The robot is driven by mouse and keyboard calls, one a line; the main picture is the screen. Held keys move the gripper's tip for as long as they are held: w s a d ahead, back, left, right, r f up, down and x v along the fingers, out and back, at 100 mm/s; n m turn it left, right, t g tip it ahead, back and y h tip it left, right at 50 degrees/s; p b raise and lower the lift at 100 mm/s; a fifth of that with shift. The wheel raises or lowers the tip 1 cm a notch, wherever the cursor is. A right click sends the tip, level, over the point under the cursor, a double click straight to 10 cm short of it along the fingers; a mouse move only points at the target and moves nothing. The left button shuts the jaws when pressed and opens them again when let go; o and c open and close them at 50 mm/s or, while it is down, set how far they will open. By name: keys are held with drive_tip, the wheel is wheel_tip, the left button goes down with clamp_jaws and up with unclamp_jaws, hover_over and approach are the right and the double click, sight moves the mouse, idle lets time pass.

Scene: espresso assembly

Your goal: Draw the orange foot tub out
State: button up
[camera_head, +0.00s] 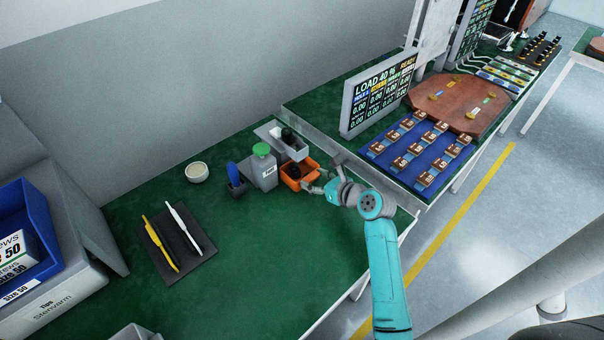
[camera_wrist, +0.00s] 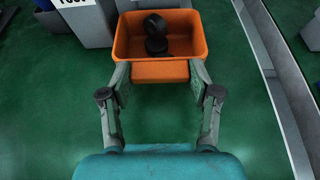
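The orange foot tub (camera_head: 300,175) sits on the green bench near its right edge. In the wrist view, the orange tub (camera_wrist: 160,72) stands straight ahead, with round black feet (camera_wrist: 156,36) inside. My gripper (camera_head: 312,185) is at the tub's near right side. Nothing is between the fingers nearer to the palm. Whether the tips touch the tub is unclear.
A grey tub (camera_head: 288,146) stands just behind the orange one. A raised bench edge (camera_wrist: 268,70) runs along the right. The bench front (camera_head: 250,270) is clear.

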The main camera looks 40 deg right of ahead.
drive_tip(key=c, duration=0.6)
drive_tip(key=shift+o, duration=0.2)
drive_tip(key=shift+s, duration=0.15)
drive_tip(key=shift+s, duration=0.85)
drive_tip(key=o, duration=1.7)
drive_tip(key=shift+s, duration=0.1)
